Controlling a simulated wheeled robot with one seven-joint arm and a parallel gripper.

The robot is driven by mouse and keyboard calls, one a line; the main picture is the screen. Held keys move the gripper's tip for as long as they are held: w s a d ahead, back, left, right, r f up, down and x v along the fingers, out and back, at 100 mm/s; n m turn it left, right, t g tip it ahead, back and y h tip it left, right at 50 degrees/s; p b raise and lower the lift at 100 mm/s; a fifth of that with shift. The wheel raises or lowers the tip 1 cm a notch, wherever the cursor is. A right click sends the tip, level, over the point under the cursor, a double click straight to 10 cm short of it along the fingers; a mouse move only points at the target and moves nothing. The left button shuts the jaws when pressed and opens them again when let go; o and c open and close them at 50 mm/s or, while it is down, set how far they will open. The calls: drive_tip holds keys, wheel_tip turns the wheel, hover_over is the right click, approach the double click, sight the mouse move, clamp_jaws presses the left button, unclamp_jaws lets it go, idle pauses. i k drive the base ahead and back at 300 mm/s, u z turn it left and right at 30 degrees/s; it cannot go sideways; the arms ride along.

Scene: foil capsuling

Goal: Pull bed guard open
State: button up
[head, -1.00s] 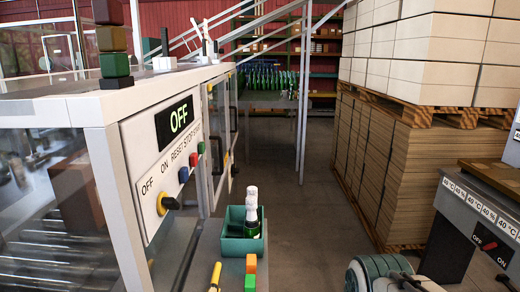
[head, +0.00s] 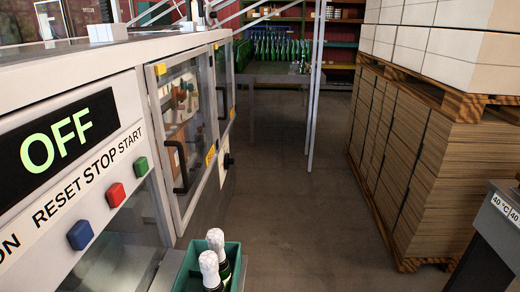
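The machine on the left has two framed clear guard doors on its aisle side. The nearer guard (head: 186,112) has a grey frame, a black bar handle (head: 178,167) and yellow tabs at its edges. It looks shut. The farther guard (head: 223,88) is narrower in view and also looks shut. I cannot tell from any label which one is the bed guard. My gripper is not in view.
The machine panel shows OFF (head: 57,141), with blue, red (head: 115,195) and green buttons. A green bin (head: 190,271) with white-topped bottles (head: 209,268) stands below. Stacked pallets (head: 430,145) line the right. The aisle floor (head: 290,215) between is clear.

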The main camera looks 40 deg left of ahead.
sight(158, 68)
drive_tip(key=u, duration=0.4)
drive_tip(key=i, duration=0.95)
drive_tip(key=u, duration=1)
drive_tip(key=i, duration=0.35)
drive_tip(key=u, duration=0.45)
